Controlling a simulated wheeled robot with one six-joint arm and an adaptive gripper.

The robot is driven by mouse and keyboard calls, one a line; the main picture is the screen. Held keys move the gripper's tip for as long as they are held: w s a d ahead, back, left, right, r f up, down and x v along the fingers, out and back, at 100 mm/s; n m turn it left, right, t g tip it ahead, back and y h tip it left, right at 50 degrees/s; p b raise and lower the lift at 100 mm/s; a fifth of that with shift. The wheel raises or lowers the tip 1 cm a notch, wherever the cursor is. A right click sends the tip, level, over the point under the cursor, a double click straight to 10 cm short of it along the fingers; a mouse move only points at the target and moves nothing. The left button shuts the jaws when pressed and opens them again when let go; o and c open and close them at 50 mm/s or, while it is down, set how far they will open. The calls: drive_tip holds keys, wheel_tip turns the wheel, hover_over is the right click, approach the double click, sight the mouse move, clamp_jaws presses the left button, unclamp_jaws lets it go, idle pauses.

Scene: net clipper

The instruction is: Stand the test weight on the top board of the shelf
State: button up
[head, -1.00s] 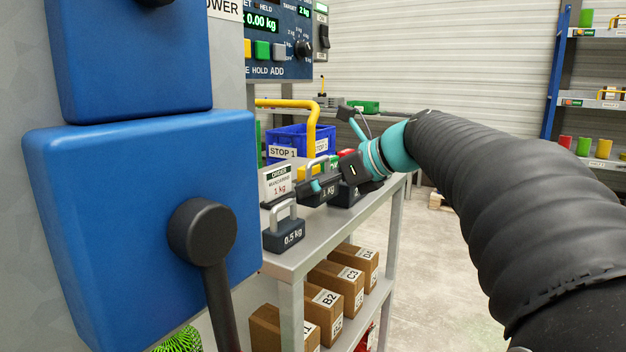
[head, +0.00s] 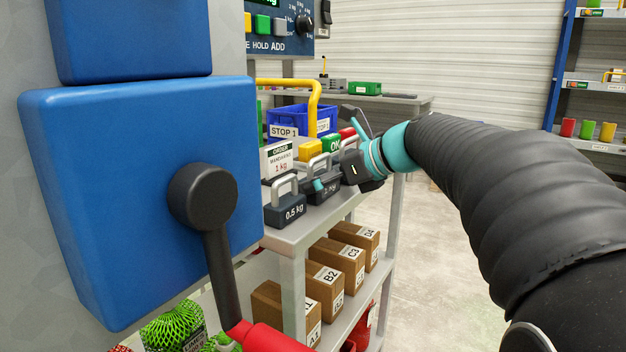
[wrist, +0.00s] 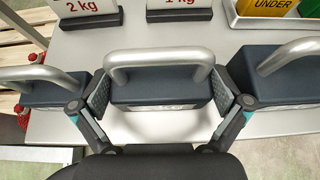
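The middle test weight (wrist: 160,85) is a dark block with a silver loop handle. It stands on the grey bench top (wrist: 175,130) between two similar weights. In the head view this weight (head: 326,190) is partly covered by my gripper (head: 338,182). In the wrist view my gripper (wrist: 160,98) has one pad at each side of the block. The pads look very close to it, but I see no clear grip and no lift. A blue-posted shelf (head: 556,65) stands at the far right; its upper part is cut off by the picture edge.
A 0.5 kg weight (head: 287,208) is close on the near side; another weight (wrist: 38,88) is on the far side. Cards (wrist: 85,10), a blue bin (head: 318,112) and a yellow pipe (head: 317,95) are behind. Boxes (head: 340,258) fill the lower board. Floor to the right is clear.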

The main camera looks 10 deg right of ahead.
drive_tip(key=shift+r, duration=0.1)
drive_tip(key=shift+s+d+r, duration=0.1)
drive_tip(key=shift+d+r, duration=0.05)
drive_tip(key=v, duration=1.1)
drive_tip(key=s+a+f+n, duration=0.1)
drive_tip(key=f, duration=0.1)
drive_tip(key=s+a+f+n+g+h, duration=0.1)
drive_tip(key=n, duration=0.1)
drive_tip(key=s+a+f+n, duration=0.1)
drive_tip(key=s+a+f, duration=0.1)
drive_tip(key=shift+f+n+g+p, duration=0.3)
drive_tip(key=shift+f+p, duration=0.1)
drive_tip(key=s+a+f+n+h, duration=0.1)
drive_tip(key=s+f+n+h, duration=0.2)
drive_tip(key=s+f+n, duration=0.5)
drive_tip(key=s+a+f+n+g+h, duration=0.1)
drive_tip(key=s+f+n+h, duration=0.3)
drive_tip(key=s+f+n, duration=0.4)
drive_tip(key=shift+a+f+n+g, duration=0.3)
drive_tip(key=shift+f+n, duration=1.95)
drive_tip(key=shift+n, duration=1.05)
